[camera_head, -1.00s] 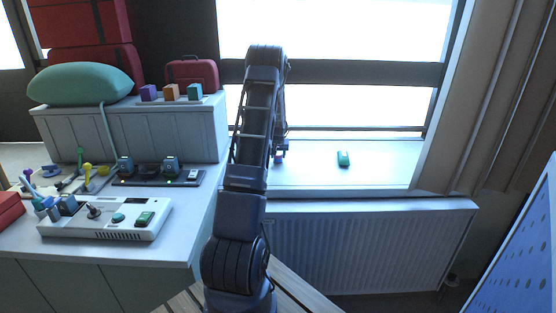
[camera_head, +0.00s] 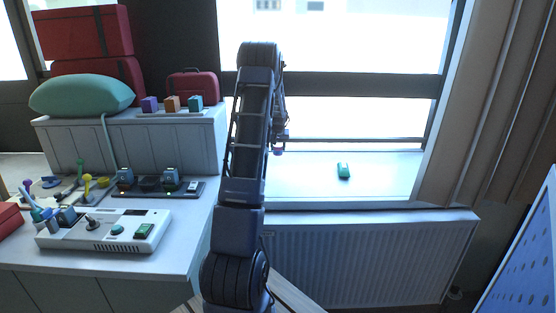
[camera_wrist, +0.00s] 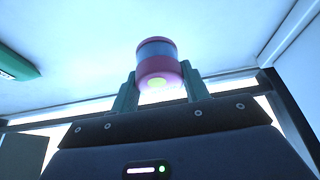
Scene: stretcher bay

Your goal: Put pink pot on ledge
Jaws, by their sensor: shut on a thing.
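The pink pot (camera_wrist: 158,69), with a blue-grey band and a yellow spot on its end, is between the two green fingers of my gripper (camera_wrist: 160,82) in the wrist view. The gripper is shut on it. In the head view the pot (camera_head: 277,152) is a small pink-purple patch just below my gripper (camera_head: 279,144), mostly hidden by the arm. The ledge (camera_head: 385,185) is the pale sill under the window. The pot shows in front of its left part; the gap between them cannot be told.
A radiator (camera_head: 365,262) is below the ledge. A cluttered counter (camera_head: 185,235) stands left. The ledge is bare around the green object.

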